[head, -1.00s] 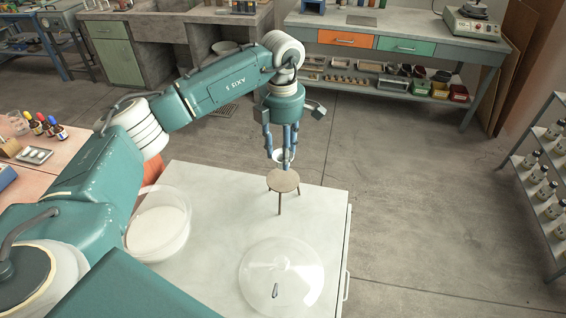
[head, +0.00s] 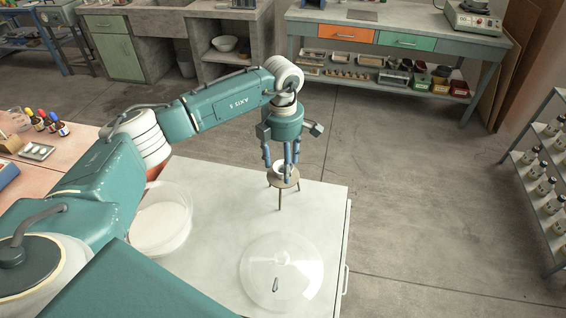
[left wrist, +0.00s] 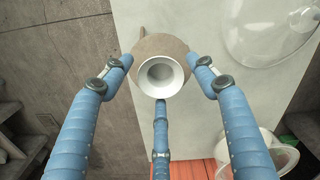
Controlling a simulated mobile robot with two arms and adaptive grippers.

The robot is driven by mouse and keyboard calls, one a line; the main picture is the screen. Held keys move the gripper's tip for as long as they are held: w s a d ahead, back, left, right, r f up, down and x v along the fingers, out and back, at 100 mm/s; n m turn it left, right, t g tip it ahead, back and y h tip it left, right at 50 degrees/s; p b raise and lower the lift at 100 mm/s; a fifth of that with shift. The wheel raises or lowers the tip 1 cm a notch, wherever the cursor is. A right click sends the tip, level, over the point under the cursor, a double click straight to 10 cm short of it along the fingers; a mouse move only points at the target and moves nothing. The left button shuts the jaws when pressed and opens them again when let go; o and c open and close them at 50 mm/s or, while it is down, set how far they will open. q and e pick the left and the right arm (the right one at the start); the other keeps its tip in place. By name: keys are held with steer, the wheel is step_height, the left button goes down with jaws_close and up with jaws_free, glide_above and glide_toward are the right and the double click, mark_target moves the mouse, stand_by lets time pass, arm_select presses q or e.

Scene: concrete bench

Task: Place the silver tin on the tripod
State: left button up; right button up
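The silver tin (head: 281,169), a small open cup with a wide pale rim, stands upright on the tripod, a small stool with a round brown top (head: 272,182). In the left wrist view the tin (left wrist: 160,76) sits over the tripod's top (left wrist: 147,47), which shows mostly past its far side. My left gripper (head: 283,165) is around the tin from above. Its blue fingers are spread, with visible gaps between the side fingertips and the rim; the third finger is close to the rim. The tin's base is hidden. My right gripper is not in view.
The tripod stands near the far right part of a white-topped bench (head: 215,255). A clear dome with a knob (head: 282,272) lies in front of it. A clear round tub (head: 160,222) stands to the left. Bare floor lies beyond the bench's right edge.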

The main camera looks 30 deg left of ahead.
arm_select(q)
steer(key=shift+r, duration=0.65)
step_height(320, 180, up, 11)
steer(key=b, duration=0.3)
steer(key=shift+a, duration=0.1)
